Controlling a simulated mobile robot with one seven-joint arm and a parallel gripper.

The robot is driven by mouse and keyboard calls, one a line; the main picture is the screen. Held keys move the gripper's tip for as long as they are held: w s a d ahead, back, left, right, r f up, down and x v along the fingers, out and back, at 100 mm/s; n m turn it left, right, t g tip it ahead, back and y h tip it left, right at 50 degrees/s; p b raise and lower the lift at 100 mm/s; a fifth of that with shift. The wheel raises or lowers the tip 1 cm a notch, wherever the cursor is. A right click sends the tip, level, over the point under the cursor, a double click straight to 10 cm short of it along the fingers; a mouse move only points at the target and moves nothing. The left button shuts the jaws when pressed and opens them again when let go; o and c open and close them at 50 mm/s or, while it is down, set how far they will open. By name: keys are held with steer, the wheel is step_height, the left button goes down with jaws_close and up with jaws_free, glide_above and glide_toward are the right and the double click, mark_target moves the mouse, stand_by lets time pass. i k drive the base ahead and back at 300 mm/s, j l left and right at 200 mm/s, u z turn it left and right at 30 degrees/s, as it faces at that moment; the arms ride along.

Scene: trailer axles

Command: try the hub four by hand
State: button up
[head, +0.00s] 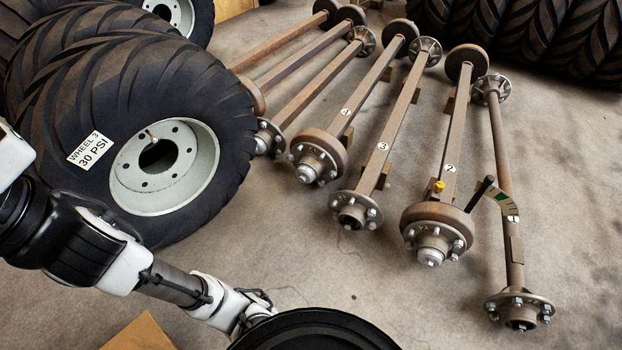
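Several rusty axles lie side by side on the floor, with small round number tags. The tag on the square axle (363,88) left of axle three is small and looks like a 4. Its near end carries hub four (317,160), a rusty drum with a grey studded face and wheel nuts. My arm comes in from the left, below the wheel. My gripper (262,300) is at the lower middle, well below and left of hub four and apart from it.
A big tyre (85,75) marked "WHEEL 3 30 PSI" stands left of hub four. Right of it lie hub three (355,210), hub two (436,232) and hub one (519,308). A dark lever (481,193) with a marked scale stands between axles two and one. Floor below hub three is clear.

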mark_target(317, 156)
steer(key=i+l, duration=0.1)
steer(key=i, duration=0.5)
steer(key=i+l, duration=0.15)
steer(key=i, duration=0.45)
steer(key=i+l, duration=0.1)
steer(key=i, duration=0.5)
